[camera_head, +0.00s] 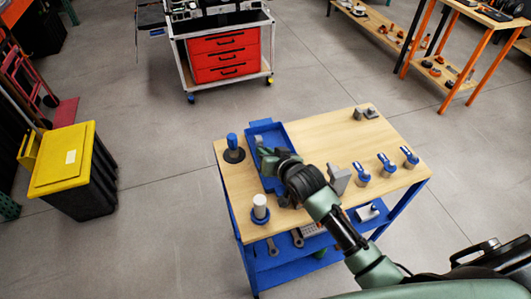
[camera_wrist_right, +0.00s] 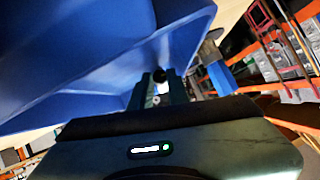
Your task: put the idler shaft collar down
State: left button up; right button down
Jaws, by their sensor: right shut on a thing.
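My right gripper (camera_head: 263,153) reaches over the blue tray (camera_head: 275,128) on the cart's wooden top. It is shut on a small dark piece, which I take to be the idler shaft collar (camera_wrist_right: 159,75); it shows between the fingertips in the right wrist view. In that view the tray's blue wall (camera_wrist_right: 70,60) is very close to the fingers. The head view hardly shows the held piece, and I cannot tell whether it touches the tray. My left gripper is not in view.
On the cart (camera_head: 315,132) stand a blue-topped part on a dark disc (camera_head: 233,150), a white cylinder on a blue base (camera_head: 260,208), a grey angled block (camera_head: 339,179) and several blue-and-grey parts (camera_head: 387,165). Small grey blocks (camera_head: 366,113) sit at the back right. The back middle is bare.

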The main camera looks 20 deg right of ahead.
jog(key=shift+f, duration=0.15)
jog(key=c, duration=1.6)
grip_release()
jog(key=v, duration=1.1)
jog(key=shift+s+d+r, duration=0.1)
jog(key=shift+s+r, duration=0.2)
jog(key=shift+s, duration=0.2)
